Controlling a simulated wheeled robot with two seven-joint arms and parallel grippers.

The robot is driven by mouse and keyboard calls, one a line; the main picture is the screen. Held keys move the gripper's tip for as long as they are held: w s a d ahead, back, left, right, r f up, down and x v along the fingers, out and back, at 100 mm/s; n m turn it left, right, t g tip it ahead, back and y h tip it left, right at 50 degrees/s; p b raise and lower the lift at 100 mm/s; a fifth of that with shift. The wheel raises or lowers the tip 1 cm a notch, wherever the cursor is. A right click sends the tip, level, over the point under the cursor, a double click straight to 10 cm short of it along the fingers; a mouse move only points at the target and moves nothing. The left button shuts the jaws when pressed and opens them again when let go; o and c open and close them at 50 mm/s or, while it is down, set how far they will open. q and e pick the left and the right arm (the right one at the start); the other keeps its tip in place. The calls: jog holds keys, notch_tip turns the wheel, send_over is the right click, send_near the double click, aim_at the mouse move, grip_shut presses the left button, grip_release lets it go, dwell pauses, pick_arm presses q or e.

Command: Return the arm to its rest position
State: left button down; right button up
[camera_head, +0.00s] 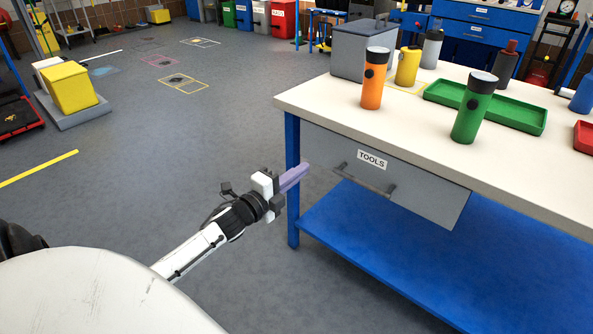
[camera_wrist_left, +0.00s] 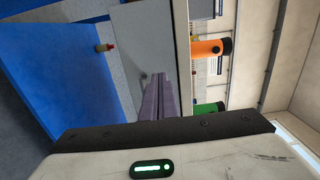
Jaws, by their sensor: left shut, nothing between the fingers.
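My left gripper (camera_head: 293,178) is in front of the workbench's left front corner, beside the blue leg and left of the grey drawer. Its purple fingers are shut with nothing between them. In the left wrist view the fingers (camera_wrist_left: 161,98) lie side by side and point toward the drawer front. The grey drawer (camera_head: 395,175) is labelled TOOLS and looks closed; its handle (camera_head: 362,182) stands apart from the fingers. My right gripper is in neither view.
A blue lower shelf (camera_head: 400,250) is below.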

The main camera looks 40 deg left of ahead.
pick_arm(q)
jog(key=shift+s, duration=0.4)
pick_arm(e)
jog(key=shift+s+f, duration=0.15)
